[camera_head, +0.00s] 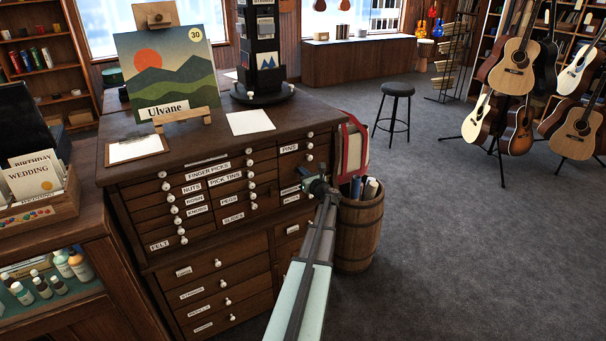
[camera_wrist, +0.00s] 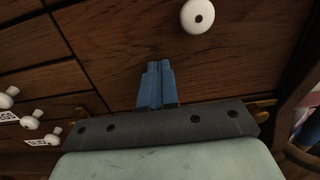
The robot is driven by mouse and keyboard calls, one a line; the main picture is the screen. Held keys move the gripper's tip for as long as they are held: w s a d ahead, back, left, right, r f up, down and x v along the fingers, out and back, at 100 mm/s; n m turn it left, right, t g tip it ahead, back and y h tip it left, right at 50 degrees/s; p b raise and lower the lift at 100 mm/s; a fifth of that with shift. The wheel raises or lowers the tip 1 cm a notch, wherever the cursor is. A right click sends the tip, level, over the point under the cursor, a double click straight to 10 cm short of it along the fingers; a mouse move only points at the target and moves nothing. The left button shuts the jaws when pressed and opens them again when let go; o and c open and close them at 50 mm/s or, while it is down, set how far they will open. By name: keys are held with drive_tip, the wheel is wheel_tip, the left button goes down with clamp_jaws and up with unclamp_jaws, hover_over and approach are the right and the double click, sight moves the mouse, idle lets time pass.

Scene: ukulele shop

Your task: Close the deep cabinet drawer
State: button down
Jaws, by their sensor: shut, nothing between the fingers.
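The dark wooden cabinet (camera_head: 225,265) has many drawers with white knobs and small labels. A large plain drawer front (camera_wrist: 110,50) with a white knob (camera_wrist: 198,17) fills much of the wrist view. I cannot tell how far it stands out, or whether it is the deep drawer. My gripper (camera_head: 318,187) is at the cabinet's right side in the head view, hiding part of the right-hand drawers. In the wrist view, its blue fingers (camera_wrist: 158,68) are together and empty, pointing at the wood below the knob. Contact is unclear.
A wooden barrel (camera_head: 358,232) with rolled items stands close right of my arm, with a red-edged bag (camera_head: 353,150) above it. A picture on an easel (camera_head: 170,75), a clipboard (camera_head: 135,148) and paper (camera_head: 250,122) are on the cabinet top. Carpet (camera_head: 470,260) is clear at right.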

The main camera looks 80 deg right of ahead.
drive_tip(key=shift+w+d+r, duration=0.2)
drive_tip(key=shift+w+d, duration=0.15)
drive_tip(key=v, duration=1.5)
drive_tip(key=shift+f, duration=0.15)
